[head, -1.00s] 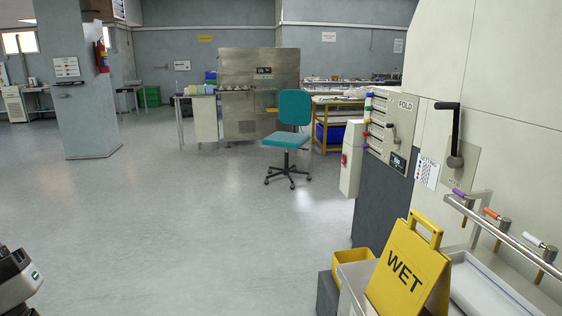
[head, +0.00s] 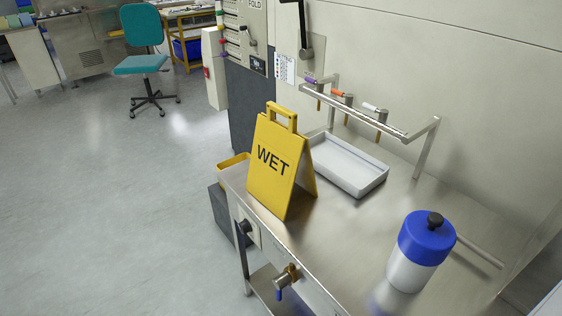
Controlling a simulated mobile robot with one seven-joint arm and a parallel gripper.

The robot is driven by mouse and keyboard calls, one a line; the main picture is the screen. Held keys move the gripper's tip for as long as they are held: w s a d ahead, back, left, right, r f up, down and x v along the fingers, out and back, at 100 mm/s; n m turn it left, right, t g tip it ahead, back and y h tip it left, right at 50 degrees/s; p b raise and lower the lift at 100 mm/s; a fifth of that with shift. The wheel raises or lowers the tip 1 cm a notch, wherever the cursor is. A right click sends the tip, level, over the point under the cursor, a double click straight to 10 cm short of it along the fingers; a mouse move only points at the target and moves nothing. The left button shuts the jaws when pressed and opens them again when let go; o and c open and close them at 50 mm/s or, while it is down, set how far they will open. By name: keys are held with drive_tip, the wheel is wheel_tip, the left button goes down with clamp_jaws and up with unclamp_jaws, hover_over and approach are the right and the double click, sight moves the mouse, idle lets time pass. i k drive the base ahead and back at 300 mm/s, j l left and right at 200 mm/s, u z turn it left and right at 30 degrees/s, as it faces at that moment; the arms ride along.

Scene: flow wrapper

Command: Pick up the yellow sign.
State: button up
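The yellow sign (head: 272,172) is a folded A-frame board with "WET" in black letters and a carrying handle (head: 282,111) on top. It stands upright near the left end of a steel table (head: 345,235). Its front panel faces left toward the camera and part of its other panel shows on the right. Nothing is touching its handle. My gripper is not in the head view.
A white tray (head: 347,165) lies right behind the sign, under a rail (head: 355,110) with coloured-handled tools. A blue and white bottle (head: 420,250) stands at the table's front right. A valve (head: 288,277) juts out at the table's front. Floor at left is clear up to a teal chair (head: 141,65).

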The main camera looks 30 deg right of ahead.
sight(281, 156)
drive_tip(key=i+j+z, duration=0.15)
drive_tip(key=z, duration=0.25)
drive_tip(key=j+z, duration=0.35)
drive_tip(key=i+j+z, duration=0.15)
drive_tip(key=j+z, duration=0.25)
drive_tip(key=i+l, duration=0.15)
drive_tip(key=i, duration=0.3)
